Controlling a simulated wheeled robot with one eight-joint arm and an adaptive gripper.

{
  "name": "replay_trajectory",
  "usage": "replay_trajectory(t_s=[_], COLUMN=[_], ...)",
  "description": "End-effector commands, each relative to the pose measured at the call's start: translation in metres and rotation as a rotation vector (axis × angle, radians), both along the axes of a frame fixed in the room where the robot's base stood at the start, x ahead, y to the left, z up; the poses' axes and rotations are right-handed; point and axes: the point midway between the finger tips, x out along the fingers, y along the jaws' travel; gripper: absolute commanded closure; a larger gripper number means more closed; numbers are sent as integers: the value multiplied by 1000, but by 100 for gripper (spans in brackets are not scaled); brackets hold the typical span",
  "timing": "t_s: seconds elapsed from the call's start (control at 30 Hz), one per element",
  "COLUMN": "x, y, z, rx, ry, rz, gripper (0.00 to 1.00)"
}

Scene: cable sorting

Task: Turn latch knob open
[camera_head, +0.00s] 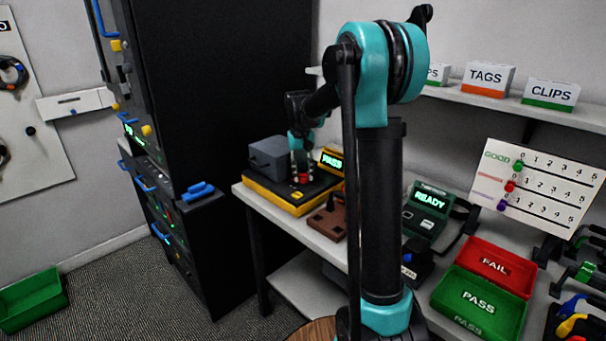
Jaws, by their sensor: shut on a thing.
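A black box with a yellow edge (286,206) stands at the left end of the bench. It carries a grey block (269,154) and a small screen reading PASS (331,160). My arm reaches over it from the right, and my gripper (301,172) points down onto its top, right of the grey block. The gripper is shut on a small part there, which appears to be the latch knob. The fingers mostly hide this part, so I cannot tell which way it is turned. Red shows at the fingertips.
A brown fixture (327,222) sits just in front of the black box. A READY device (428,209), a red FAIL tray (471,257) and a green PASS tray (460,308) stand to the right. A tall black cabinet (225,80) rises behind left.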

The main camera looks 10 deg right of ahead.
Motion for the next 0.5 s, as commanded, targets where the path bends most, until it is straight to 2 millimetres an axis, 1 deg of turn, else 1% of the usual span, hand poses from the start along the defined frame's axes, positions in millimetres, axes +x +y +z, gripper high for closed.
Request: replay_trajectory(t_s=[0.5], x=[-1], y=[0], z=[0], rx=[3], ry=[-1], rz=[489], gripper=[98])
